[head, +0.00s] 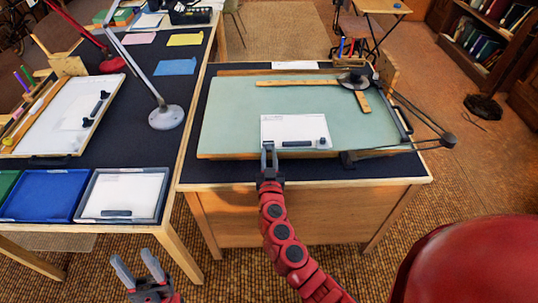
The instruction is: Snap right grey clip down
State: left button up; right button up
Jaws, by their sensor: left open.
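A small white panel (283,127) lies on the pale green drafting board (228,120) near its front edge. Along the panel's lower edge are a dark grey bar (298,144) and a small dark knob-like piece (322,142) to its right. I cannot tell which of them is the right grey clip, or whether either is up or down. My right gripper (268,147) is at the panel's lower left corner, just left of the bar; its fingers are close together and their gap is unclear. My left gripper (138,266) is open and empty, low in front of the left desk.
A black hinged arm (425,120) and a wooden T-shaped ruler (300,83) are on the green board. The left desk holds a white board (45,135), a lamp (166,117), a blue tray (45,197) and a white-filled tray (90,200).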

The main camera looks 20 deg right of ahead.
grip_shut()
